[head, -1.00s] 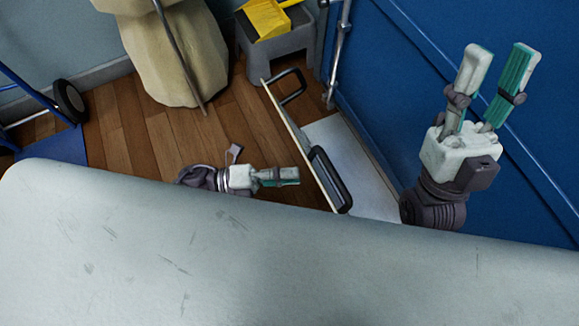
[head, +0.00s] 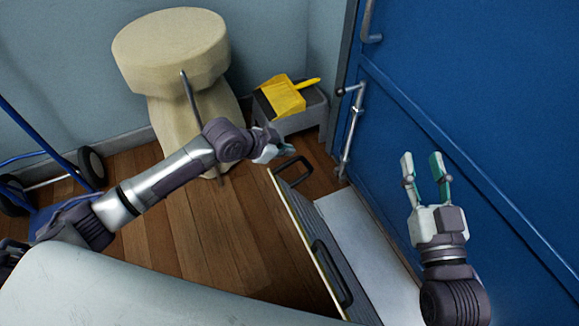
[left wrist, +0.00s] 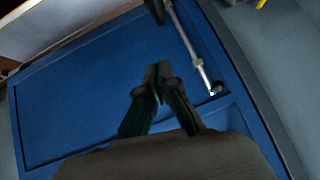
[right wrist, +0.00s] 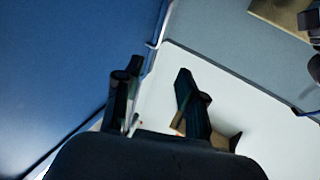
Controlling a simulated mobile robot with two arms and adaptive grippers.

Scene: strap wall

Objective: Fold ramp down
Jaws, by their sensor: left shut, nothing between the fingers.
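My right gripper (head: 421,165) is open and empty in front of the blue door, right of the ramp.
The blue door (head: 480,120) with a metal rod (head: 350,140) bounds the right. A beige sack-like stand (head: 172,60) and a blue trolley (head: 50,170) are at left. Wooden floor (head: 215,245) is clear.

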